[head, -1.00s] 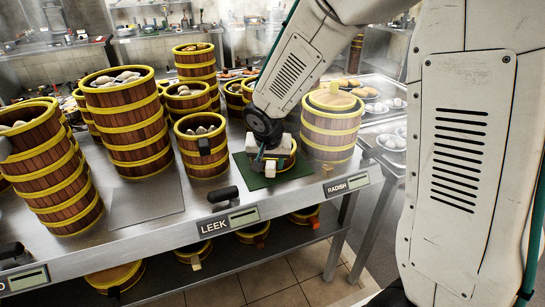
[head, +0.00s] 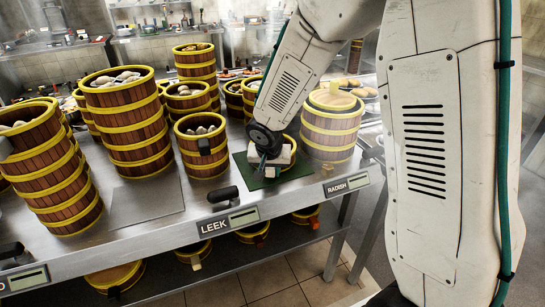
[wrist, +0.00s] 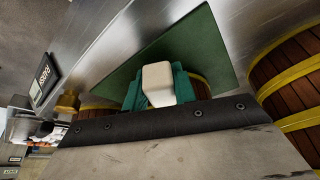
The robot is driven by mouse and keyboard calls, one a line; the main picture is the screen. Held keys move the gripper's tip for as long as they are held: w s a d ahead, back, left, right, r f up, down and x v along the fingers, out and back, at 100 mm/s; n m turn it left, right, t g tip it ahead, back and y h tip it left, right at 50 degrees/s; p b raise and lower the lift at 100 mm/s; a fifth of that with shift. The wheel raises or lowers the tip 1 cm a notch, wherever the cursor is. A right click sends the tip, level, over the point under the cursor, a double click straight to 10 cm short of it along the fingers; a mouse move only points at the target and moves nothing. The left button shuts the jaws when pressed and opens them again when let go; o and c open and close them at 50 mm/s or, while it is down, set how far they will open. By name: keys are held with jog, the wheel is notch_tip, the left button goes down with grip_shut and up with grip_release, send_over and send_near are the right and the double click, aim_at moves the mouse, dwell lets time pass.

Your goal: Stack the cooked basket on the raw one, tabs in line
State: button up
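A small basket (head: 292,163) with a yellow rim sits on a green mat (head: 303,167) at the counter's front, mostly hidden by my gripper (head: 270,157). In the wrist view, part of the basket's yellow rim and brown wall shows behind my gripper (wrist: 158,90). The gripper shows there as a pale block between teal parts, and I cannot tell whether its fingers hold anything. Left of the mat stands a taller basket (head: 206,153) filled with pale round items, with a dark tab on its front. Which basket is cooked or raw is not clear.
A tall banded tower (head: 329,128) stands close right of the mat. Larger towers (head: 134,130) and (head: 55,170) stand at the left. LEEK (head: 228,222) and RADISH (head: 346,186) signs mark the counter's front edge. A bare grey plate (head: 146,205) lies at left.

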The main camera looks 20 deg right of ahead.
grip_shut()
jog(key=shift+c, duration=1)
grip_release()
grip_shut()
jog(key=shift+r, duration=2)
jog(key=shift+o, duration=0.3)
grip_release()
grip_shut()
